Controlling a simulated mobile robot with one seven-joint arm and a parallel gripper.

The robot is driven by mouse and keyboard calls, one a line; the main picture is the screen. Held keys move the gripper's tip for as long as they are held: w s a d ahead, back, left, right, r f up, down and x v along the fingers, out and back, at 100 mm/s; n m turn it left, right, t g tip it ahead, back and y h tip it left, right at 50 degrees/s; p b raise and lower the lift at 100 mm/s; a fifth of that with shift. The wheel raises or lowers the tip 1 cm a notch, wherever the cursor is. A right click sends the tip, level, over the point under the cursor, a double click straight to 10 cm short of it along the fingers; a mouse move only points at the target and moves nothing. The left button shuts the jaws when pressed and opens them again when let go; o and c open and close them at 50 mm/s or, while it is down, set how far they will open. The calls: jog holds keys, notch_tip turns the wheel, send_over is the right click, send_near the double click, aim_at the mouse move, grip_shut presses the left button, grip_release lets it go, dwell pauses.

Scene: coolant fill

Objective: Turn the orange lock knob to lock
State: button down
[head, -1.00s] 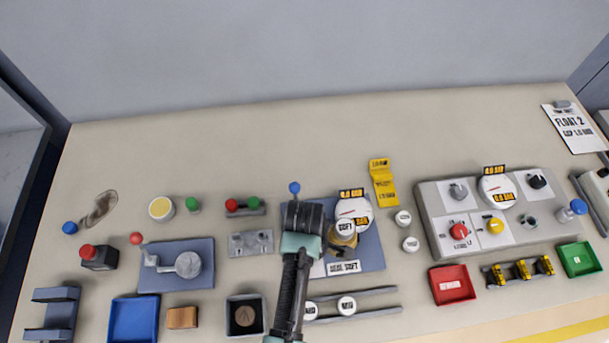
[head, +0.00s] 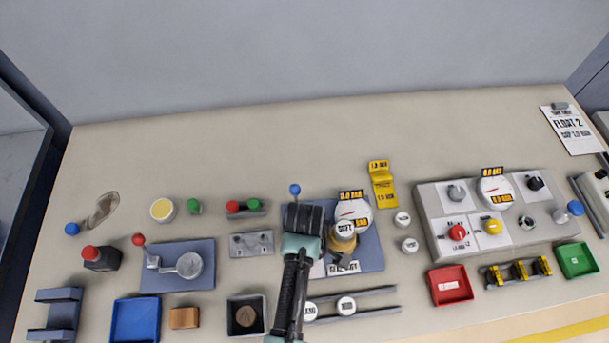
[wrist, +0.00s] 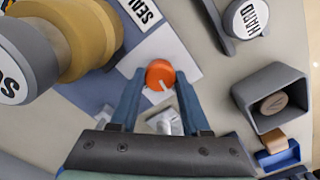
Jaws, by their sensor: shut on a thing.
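The orange lock knob (wrist: 159,73) shows in the wrist view, round, with a white mark on its lower right edge. It stands over a white plate (wrist: 183,50) on the blue-grey panel. My gripper (wrist: 160,84) is shut on the knob, with one blue finger on each side of it. In the head view my gripper and arm (head: 300,240) reach over the left part of the panel (head: 374,262) and hide the knob.
Close to my gripper stand a brass fitting with a white SOFT cap (head: 347,229) and a round gauge (head: 358,211).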

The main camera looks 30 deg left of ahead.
jog(key=m+p, duration=0.1)
jog(key=m, duration=0.3)
jog(key=shift+r+p, duration=0.1)
jog(key=shift+p, duration=0.3)
jog(key=m+p, duration=0.1)
jog(key=m, duration=0.3)
jog(key=m+p, duration=0.1)
jog(key=m, duration=0.3)
jog(key=shift+m, duration=0.3)
jog(key=shift+m+p, duration=0.35)
jog(key=shift+m, duration=1.55)
jog(key=shift+c, duration=1.9)
grip_release()
notch_tip(320, 180, up, 13)
jog(key=b, duration=0.1)
